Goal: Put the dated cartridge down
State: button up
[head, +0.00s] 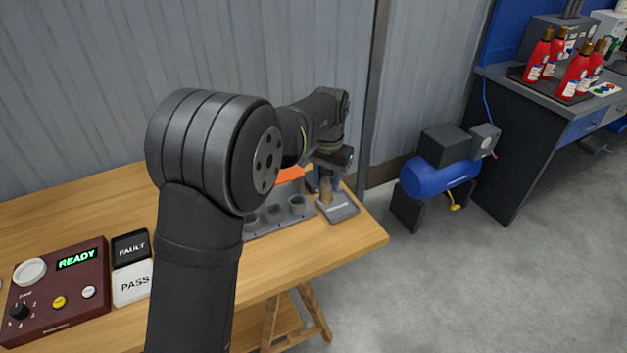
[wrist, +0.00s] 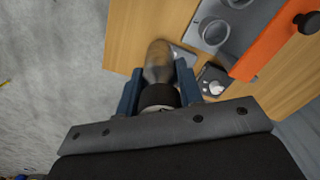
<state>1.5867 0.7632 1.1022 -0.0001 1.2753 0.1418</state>
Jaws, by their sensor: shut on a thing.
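My gripper (wrist: 160,88) has blue fingers and is shut on a grey-brown cartridge (wrist: 158,62) with a black collar. In the head view the cartridge (head: 326,190) hangs roughly upright between the fingers, over or on a small grey plate (head: 342,214) near the table's right end. I cannot tell whether its lower end touches the plate. In the wrist view the cartridge hides most of the plate (wrist: 183,56). No date mark is readable on the cartridge.
A grey rack (head: 297,206) with round holes stands left of the plate, with an orange bar (wrist: 268,48) by it. A small dial device (wrist: 213,82) sits close to the fingers.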

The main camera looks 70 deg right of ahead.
jog(key=s+d, duration=0.3)
jog(key=s, duration=0.7)
jog(key=shift+w+d+f, duration=1)
jog(key=shift+w+f, duration=0.45)
jog(key=shift+f, duration=0.4)
jog(key=shift+w+d+f, duration=0.95)
jog(key=shift+w+f, duration=0.45)
jog(key=shift+f, duration=0.5)
jog(key=shift+w+d+f, duration=1)
jog(key=shift+w+f, duration=0.45)
jog(key=shift+f, duration=0.4)
jog(key=shift+f, duration=0.1)
jog(key=o, duration=1.2)
notch_tip(320, 180, up, 12)
jog(key=shift+r, duration=0.1)
